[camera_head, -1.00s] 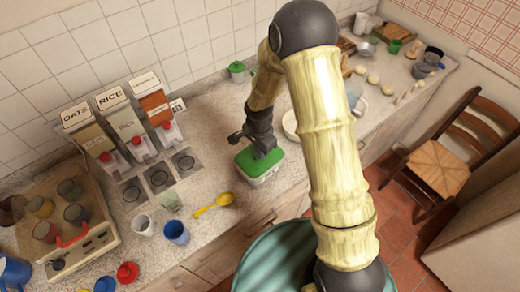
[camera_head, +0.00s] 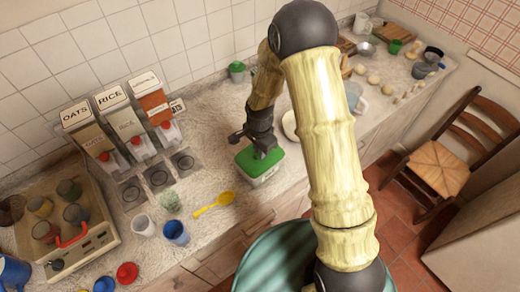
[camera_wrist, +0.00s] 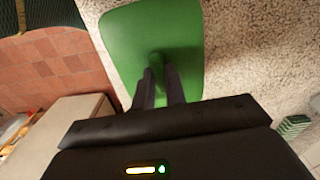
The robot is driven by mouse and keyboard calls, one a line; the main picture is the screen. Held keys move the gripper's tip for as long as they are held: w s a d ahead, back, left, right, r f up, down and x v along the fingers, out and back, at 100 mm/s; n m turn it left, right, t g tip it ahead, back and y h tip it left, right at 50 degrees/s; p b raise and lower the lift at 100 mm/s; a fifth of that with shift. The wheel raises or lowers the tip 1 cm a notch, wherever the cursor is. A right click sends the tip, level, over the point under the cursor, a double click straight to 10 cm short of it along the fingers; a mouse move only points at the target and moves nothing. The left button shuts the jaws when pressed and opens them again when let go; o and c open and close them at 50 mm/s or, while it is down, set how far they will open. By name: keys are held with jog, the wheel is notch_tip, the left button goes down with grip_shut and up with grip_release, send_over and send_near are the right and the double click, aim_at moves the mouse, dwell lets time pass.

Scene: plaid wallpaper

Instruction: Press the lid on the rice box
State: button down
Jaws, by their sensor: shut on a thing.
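The rice box (camera_head: 264,177) is a small clear container near the front edge of the counter. Its green lid (camera_head: 246,160) lies on top of it and looks level; whether it is fully seated I cannot tell. My gripper (camera_head: 262,152) points down over the lid. In the wrist view my fingers are shut on the knob (camera_wrist: 157,62) in the middle of the green lid (camera_wrist: 122,40). The box under the lid is hidden in the wrist view.
A green-lidded jar (camera_head: 237,72) is at the wall.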

jog(key=shift+s+a, duration=0.1)
jog(key=shift+s, duration=0.05)
dwell(0.5)
jog(key=c, duration=0.9)
grip_release()
jog(key=shift+r+p, duration=2.25)
jog(key=shift+r, duration=1.2)
grip_shut()
